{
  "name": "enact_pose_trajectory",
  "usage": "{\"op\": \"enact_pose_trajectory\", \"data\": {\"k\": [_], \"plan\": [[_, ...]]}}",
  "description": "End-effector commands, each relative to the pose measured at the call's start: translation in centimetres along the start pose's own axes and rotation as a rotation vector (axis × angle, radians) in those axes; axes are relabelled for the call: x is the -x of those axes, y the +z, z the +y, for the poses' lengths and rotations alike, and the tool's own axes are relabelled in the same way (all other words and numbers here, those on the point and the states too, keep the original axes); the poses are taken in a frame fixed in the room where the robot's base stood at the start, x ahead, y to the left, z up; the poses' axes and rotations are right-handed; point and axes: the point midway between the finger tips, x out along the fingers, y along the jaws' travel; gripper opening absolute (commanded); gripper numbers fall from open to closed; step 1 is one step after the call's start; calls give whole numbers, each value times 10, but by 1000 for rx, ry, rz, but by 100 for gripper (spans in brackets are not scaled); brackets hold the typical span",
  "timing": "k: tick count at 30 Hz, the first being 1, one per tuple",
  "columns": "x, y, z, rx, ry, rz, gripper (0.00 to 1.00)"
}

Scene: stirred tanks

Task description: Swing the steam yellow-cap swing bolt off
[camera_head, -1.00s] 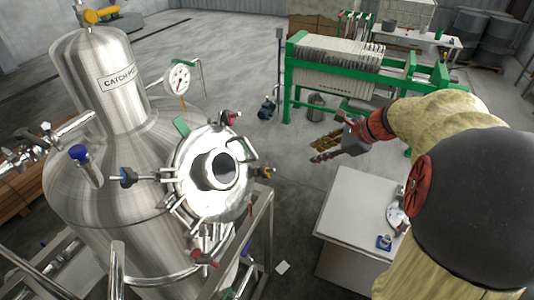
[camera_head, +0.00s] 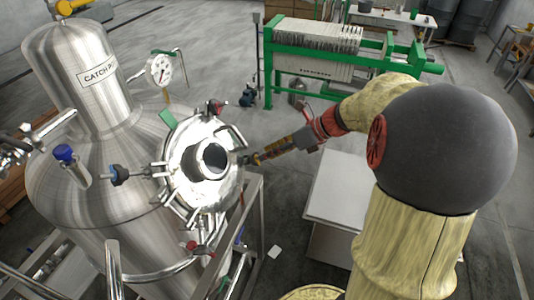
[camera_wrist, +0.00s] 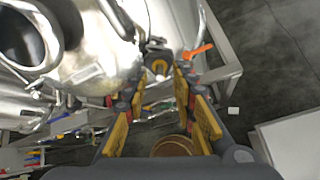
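The round steel hatch (camera_head: 203,163) on the tank has swing bolts around its rim. The yellow-cap swing bolt is at the hatch's right side, mostly hidden by my gripper (camera_head: 260,158) in the head view. In the wrist view its dark knob with a yellow cap (camera_wrist: 160,68) faces me, just beyond and between the fingertips of my gripper (camera_wrist: 160,76). The two yellow-padded fingers are apart, one on each side of the knob. I cannot tell if either touches it.
Other bolts have red caps at the top (camera_head: 215,107) and bottom (camera_head: 193,248), and a dark-blue knob (camera_head: 118,175) at left. A pressure gauge (camera_head: 160,70) stands behind. A steel frame (camera_head: 250,205) and white cabinet (camera_head: 335,190) are to the right.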

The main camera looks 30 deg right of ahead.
Motion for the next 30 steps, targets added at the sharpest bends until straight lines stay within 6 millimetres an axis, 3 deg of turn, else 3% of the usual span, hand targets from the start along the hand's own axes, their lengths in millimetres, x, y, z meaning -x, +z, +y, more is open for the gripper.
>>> {"op": "enact_pose_trajectory", "data": {"k": [6,14,27,30], "plan": [[-15,0,0,0,0,0,26],[-16,0,0,0,-1,0,26],[-16,0,0,1,-1,0,2],[-16,0,0,1,-1,0,0]]}}
